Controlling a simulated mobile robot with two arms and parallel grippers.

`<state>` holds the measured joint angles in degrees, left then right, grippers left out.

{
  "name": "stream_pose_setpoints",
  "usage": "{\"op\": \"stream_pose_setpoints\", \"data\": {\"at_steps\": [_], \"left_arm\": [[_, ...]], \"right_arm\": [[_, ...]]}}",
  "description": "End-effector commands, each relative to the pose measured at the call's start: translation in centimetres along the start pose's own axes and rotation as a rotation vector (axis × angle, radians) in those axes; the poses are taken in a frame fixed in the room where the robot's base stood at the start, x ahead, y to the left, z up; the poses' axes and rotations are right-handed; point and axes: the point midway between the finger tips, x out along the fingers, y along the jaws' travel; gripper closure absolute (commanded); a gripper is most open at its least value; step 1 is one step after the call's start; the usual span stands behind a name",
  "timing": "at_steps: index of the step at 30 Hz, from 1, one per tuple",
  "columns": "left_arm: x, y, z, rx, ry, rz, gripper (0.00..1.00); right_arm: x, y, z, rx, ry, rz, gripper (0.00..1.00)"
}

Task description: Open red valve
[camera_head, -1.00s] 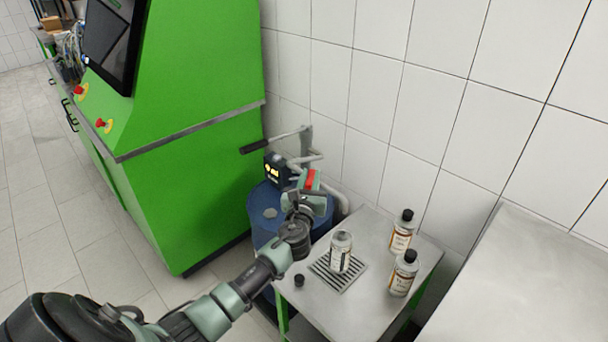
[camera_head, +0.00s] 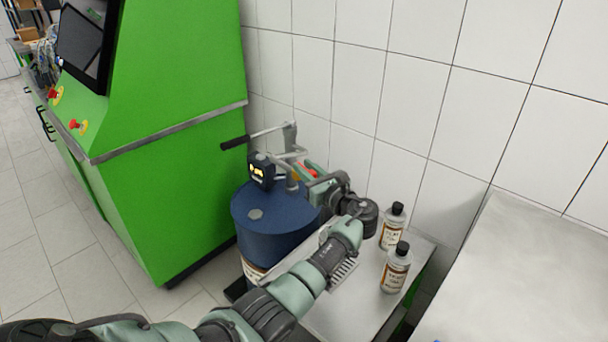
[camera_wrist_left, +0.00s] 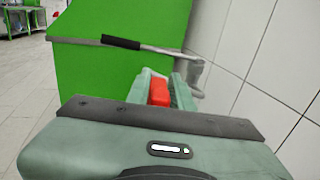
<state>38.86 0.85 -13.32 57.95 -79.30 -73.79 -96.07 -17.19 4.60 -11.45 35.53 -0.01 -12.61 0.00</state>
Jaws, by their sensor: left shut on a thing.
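The red valve handle (camera_head: 312,174) is at the pump on top of the blue drum (camera_head: 262,225), largely hidden by my left gripper in the head view. My left gripper (camera_head: 306,170) reaches over the small table from the right side of the drum. In the left wrist view, the red handle (camera_wrist_left: 159,91) sits between the two green fingers of the gripper (camera_wrist_left: 162,84), which is shut on it. A grey pump lever with a black grip (camera_head: 235,142) stands out above the drum. My right gripper is not in view.
A black meter with a lit display (camera_head: 262,170) is beside the valve. A small metal table (camera_head: 335,315) holds two bottles (camera_head: 396,268) near my left arm. The green cabinet (camera_head: 185,75) stands left, and a tiled wall (camera_head: 400,80) is close behind.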

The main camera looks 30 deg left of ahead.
Motion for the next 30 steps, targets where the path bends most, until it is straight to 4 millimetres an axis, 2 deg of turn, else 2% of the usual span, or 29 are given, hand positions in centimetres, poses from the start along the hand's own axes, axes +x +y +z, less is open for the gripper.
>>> {"op": "stream_pose_setpoints", "data": {"at_steps": [15, 16, 18, 26, 30], "left_arm": [[0.08, -0.09, 0.09, 0.000, -0.001, 0.019, 1.00], [0.08, -0.09, 0.09, 0.000, -0.001, 0.019, 0.76], [0.08, -0.09, 0.09, 0.000, -0.001, 0.019, 0.62], [0.05, -0.08, 0.02, 0.000, 0.000, 0.020, 0.62], [-0.81, -0.13, -0.08, -0.001, 0.000, 0.018, 0.62]], "right_arm": [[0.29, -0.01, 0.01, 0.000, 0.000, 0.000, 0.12], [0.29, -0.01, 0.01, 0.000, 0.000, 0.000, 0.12], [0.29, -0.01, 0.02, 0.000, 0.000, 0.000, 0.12], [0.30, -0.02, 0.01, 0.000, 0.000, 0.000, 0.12], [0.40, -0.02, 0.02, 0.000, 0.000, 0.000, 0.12]]}}
